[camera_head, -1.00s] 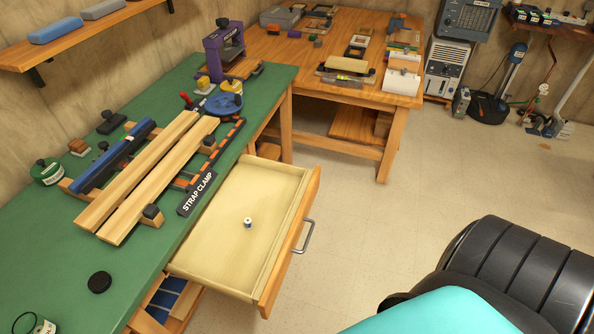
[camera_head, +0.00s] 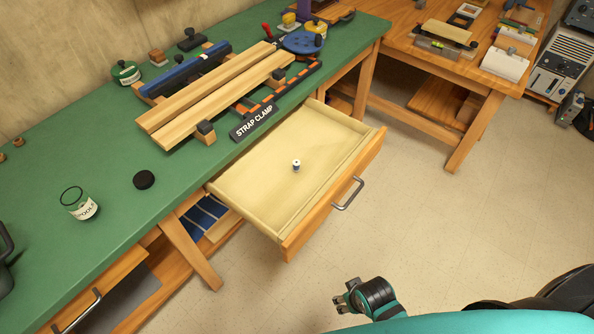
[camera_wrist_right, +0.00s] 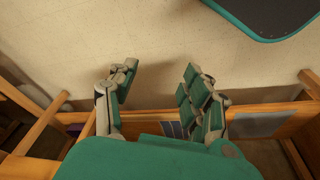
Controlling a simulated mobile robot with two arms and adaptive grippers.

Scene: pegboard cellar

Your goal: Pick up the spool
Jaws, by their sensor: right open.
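A small spool (camera_head: 296,165), whitish with dark parts, stands inside the open drawer (camera_head: 262,213) under the green bench in the head view. Nothing else shows in the drawer. My right gripper (camera_head: 345,297) is at the bottom of the head view, in front of and below the drawer, apart from it. In the right wrist view my right gripper (camera_wrist_right: 157,90) has its two fingers spread wide with nothing between them. The spool does not show in the right wrist view. My left gripper is not in view.
The green bench (camera_head: 55,190) carries a strap clamp (camera_head: 255,121) with wooden boards, a glass jar (camera_head: 77,203) and a black disc (camera_head: 144,180). The drawer's handle (camera_head: 349,193) sticks out over the floor (camera_head: 440,240). A wooden table (camera_head: 455,78) stands behind right.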

